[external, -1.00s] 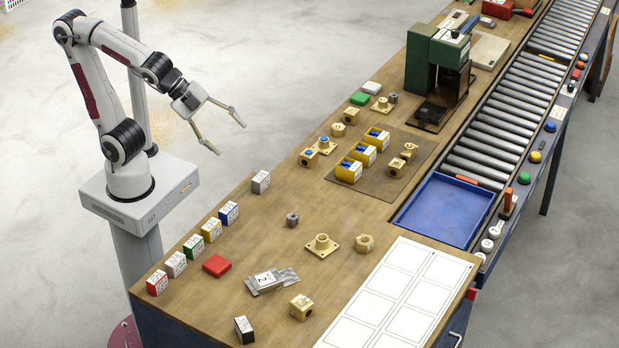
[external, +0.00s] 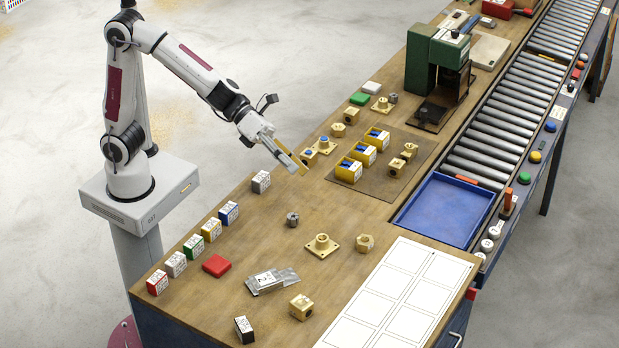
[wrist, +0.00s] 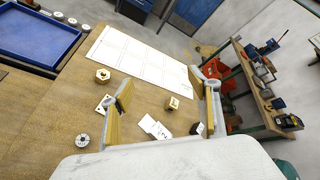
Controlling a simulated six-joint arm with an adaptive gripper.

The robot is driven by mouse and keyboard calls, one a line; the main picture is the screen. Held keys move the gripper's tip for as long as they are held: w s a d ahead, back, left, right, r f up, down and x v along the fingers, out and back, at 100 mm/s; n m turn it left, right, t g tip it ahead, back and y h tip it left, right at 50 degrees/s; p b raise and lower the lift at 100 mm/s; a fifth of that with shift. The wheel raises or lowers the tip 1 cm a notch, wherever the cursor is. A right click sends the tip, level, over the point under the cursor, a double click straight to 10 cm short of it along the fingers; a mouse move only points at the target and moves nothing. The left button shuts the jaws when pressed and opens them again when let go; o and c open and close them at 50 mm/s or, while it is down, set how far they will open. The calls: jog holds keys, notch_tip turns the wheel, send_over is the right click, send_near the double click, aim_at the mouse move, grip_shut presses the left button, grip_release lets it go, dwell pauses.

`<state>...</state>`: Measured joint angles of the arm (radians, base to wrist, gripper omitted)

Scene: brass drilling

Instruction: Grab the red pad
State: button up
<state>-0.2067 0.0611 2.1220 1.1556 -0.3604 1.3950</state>
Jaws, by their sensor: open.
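The red pad (external: 216,265) is a small flat red square. It lies on the wooden bench near the front left, beside the row of coloured boxes, in the external view. I cannot make it out in the wrist view. My gripper (external: 296,164) is open and empty in the external view, over the bench's left edge near the brass parts, well behind and to the right of the pad. Its two fingers (wrist: 166,103) stand wide apart in the wrist view, with bench and parts showing between them.
Several labelled boxes, such as the blue one (external: 229,212), line the left edge. A silver packet (external: 272,281), brass flange (external: 322,244), brass block (external: 301,307) and black box (external: 244,329) lie around the pad. The bench (external: 262,225) has bare wood between them.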

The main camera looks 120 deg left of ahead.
jog(key=d+f+m+g+h, duration=0.5)
jog(key=d+f+m+h, duration=0.25)
jog(key=f+m, duration=0.65)
jog(key=s+f+m+g, duration=0.1)
jog(key=s+m, duration=0.1)
jog(key=s+d+f+m+g+h, duration=0.1)
jog(key=s+f+m+g, duration=0.1)
jog(key=m, duration=0.1)
jog(key=s+f+m+g+h, duration=0.1)
jog(key=s+f+m+g, duration=0.1)
jog(key=shift+s+d+f+h, duration=0.25)
jog(key=shift+s+d, duration=0.05)
jog(key=shift+s, duration=0.1)
jog(key=s+f+m+g, duration=0.1)
jog(key=s, duration=0.1)
jog(key=s+f+m+g+h, duration=0.1)
jog(key=s+m, duration=0.1)
jog(key=s+a+f+m+g, duration=0.1)
jog(key=s+m+g, duration=0.1)
jog(key=shift+s+f+h, duration=0.2)
jog(key=shift+s+h, duration=0.1)
jog(key=shift+s, duration=0.1)
jog(key=shift+d, duration=0.15)
jog(key=shift+x, duration=1.2)
jog(key=shift+f, duration=0.1)
